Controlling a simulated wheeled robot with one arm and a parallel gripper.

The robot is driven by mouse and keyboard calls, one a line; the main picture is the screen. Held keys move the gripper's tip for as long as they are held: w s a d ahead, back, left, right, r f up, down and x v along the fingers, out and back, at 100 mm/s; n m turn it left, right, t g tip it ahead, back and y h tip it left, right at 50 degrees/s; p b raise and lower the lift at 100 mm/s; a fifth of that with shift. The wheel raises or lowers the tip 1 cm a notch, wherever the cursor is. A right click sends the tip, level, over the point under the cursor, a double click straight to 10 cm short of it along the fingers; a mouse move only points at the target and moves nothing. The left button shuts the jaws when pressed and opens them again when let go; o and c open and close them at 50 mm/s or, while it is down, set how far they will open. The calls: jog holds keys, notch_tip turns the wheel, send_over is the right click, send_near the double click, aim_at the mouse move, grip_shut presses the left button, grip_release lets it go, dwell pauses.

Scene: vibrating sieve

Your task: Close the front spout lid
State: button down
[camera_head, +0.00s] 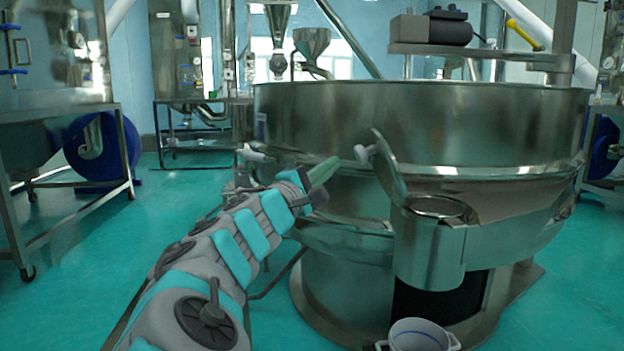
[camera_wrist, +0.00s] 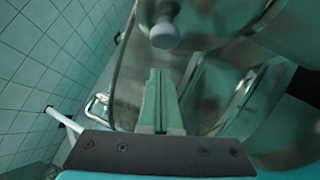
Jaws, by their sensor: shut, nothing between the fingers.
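The front spout (camera_head: 428,255) is a short metal cylinder on the side of the big round sieve (camera_head: 420,120). Its lid (camera_head: 388,168) stands open, tilted up on edge at the left of the spout mouth, with a pale knob (camera_head: 363,154) facing left. My gripper (camera_head: 324,171) is shut and empty, left of the lid and apart from it in the head view. In the wrist view the green fingers (camera_wrist: 160,98) are pressed together, and a pale knob (camera_wrist: 165,36) shows just beyond their tips. Whether anything touches the fingers cannot be told.
A white bucket (camera_head: 418,336) stands on the floor below the spout. Another pale knob (camera_head: 252,153) sticks out from the sieve's left side. A metal table (camera_head: 60,117) stands at the far left. The green floor (camera_head: 180,200) between is clear.

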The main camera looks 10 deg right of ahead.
jog(key=d, duration=0.1)
jog(key=d+r, duration=0.1)
jog(key=d, duration=0.1)
jog(key=shift+s+r, duration=0.1)
jog(key=shift+s, duration=0.05)
dwell(0.3)
